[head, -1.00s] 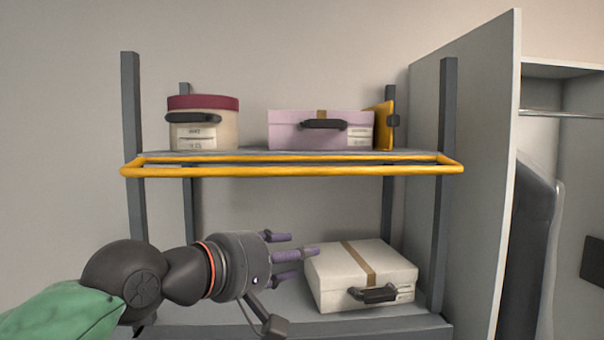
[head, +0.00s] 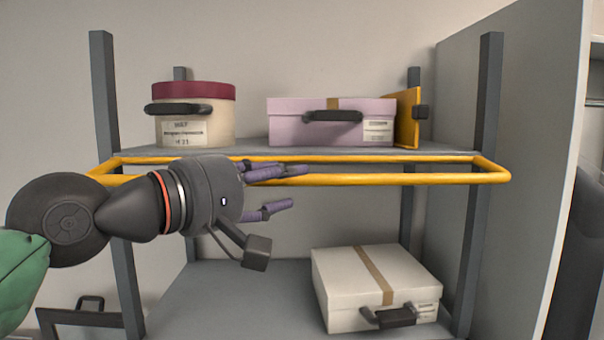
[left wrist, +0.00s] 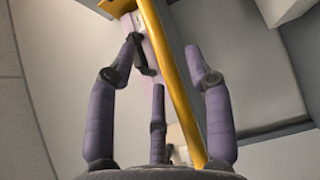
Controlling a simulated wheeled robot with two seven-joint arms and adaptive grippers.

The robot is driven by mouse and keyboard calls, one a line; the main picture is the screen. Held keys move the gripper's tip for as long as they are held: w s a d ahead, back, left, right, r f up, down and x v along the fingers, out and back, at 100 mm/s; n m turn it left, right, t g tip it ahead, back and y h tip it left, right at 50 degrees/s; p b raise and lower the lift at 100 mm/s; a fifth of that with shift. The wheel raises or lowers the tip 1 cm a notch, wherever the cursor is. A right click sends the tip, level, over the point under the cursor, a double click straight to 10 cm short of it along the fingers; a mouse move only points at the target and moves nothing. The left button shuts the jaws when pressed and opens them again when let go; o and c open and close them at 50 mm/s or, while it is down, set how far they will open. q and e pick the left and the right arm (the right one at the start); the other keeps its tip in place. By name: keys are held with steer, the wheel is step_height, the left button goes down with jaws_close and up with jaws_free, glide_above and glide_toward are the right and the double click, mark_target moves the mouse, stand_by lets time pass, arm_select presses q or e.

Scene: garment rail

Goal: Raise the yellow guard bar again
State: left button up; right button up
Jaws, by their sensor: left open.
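The yellow guard bar (head: 400,179) is a long loop lying about level at the upper shelf's height, its front rail sticking out ahead of the shelf edge. My left gripper (head: 290,188) is open and empty at the left half of the bar, fingers pointing right. Its upper fingers overlap the front rail in the head view. In the left wrist view the bar (left wrist: 172,75) runs lengthwise through the space framed by my open fingers (left wrist: 165,70). I cannot tell whether any finger touches it. My right gripper is not in view.
On the upper shelf (head: 240,153) stand a round box with a red lid (head: 195,115), a lilac box (head: 290,120) and a yellow upright plate (head: 407,118). A white case (head: 375,285) lies on the lower shelf (head: 240,300). Grey posts (head: 485,100) flank the rack.

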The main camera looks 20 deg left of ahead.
mark_target(301, 177)
arm_select(q)
steer(key=shift+x, duration=2.35)
steer(key=shift+s, duration=0.1)
jaws_close()
